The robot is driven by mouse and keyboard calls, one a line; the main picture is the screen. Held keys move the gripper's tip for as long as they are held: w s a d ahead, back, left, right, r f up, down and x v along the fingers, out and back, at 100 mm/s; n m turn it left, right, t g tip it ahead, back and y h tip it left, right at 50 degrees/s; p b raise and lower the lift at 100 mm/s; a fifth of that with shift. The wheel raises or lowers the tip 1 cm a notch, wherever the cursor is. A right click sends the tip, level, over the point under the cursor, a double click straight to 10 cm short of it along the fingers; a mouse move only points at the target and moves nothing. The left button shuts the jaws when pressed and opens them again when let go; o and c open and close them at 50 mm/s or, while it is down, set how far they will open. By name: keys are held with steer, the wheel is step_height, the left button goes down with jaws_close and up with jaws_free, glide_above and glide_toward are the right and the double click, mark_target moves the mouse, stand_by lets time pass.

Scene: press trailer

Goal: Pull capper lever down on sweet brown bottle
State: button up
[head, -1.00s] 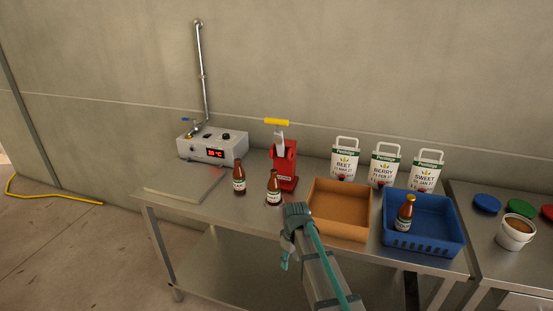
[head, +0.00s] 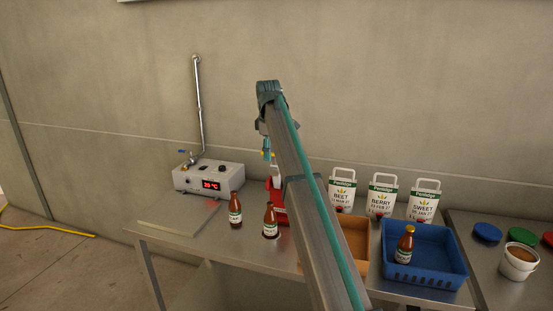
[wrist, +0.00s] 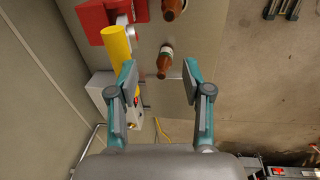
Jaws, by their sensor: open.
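The red bottle capper (head: 279,205) stands on the steel table, partly hidden behind my arm in the head view. In the wrist view its red body (wrist: 110,14) and yellow lever grip (wrist: 117,46) show at upper left. My gripper (wrist: 160,75) is open and empty above the table, with its left finger close to the yellow grip; I cannot tell if they touch. In the head view my gripper (head: 267,150) is above the capper. Two brown bottles stand uncapped, one (head: 270,222) in front of the capper and one (head: 235,210) to its left. Their labels are too small to read.
A blue crate (head: 432,279) holds a brown bottle with a yellow cap (head: 405,244). An orange-brown box (head: 356,243) is partly behind my arm. Pouches marked beet (head: 341,188), berry (head: 381,196) and sweet (head: 423,203) stand behind. A control box (head: 208,178) is at left.

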steer(key=w+r, duration=0.4)
steer(key=r, duration=0.3)
steer(key=p, duration=0.3)
glide_above(275, 171)
steer(key=f, duration=1)
steer(key=shift+s+a+f, duration=0.2)
steer(key=shift+f, duration=0.05)
jaws_close()
